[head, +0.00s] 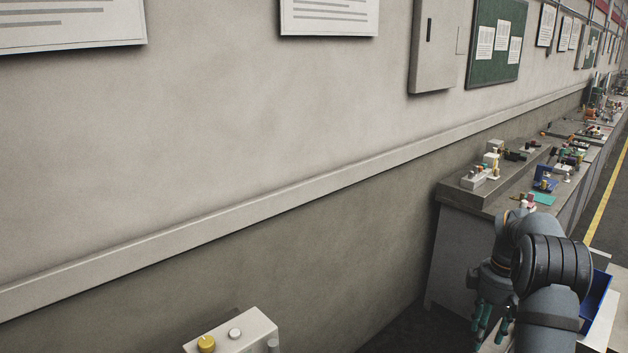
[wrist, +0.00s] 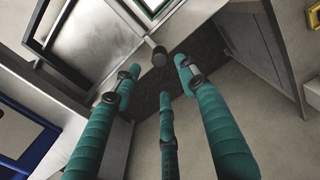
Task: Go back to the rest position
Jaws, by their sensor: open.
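My gripper (head: 490,322) hangs below my bent arm at the lower right of the head view, with teal fingers pointing down. The wrist view shows its several teal fingers (wrist: 160,78) spread apart. The gripper is open and nothing is between the fingers. It is in front of the near end of the workbench, apart from it. My arm hides part of the bench and of a blue tray (head: 597,298).
A long workbench (head: 447,225) with fixtures and small parts runs along the wall to the back right. A grey-white box with a yellow knob (head: 240,335) stands at the bottom. A dark floor gap shows between fingers and bench. A blue-edged item (wrist: 45,140) lies left in the wrist view.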

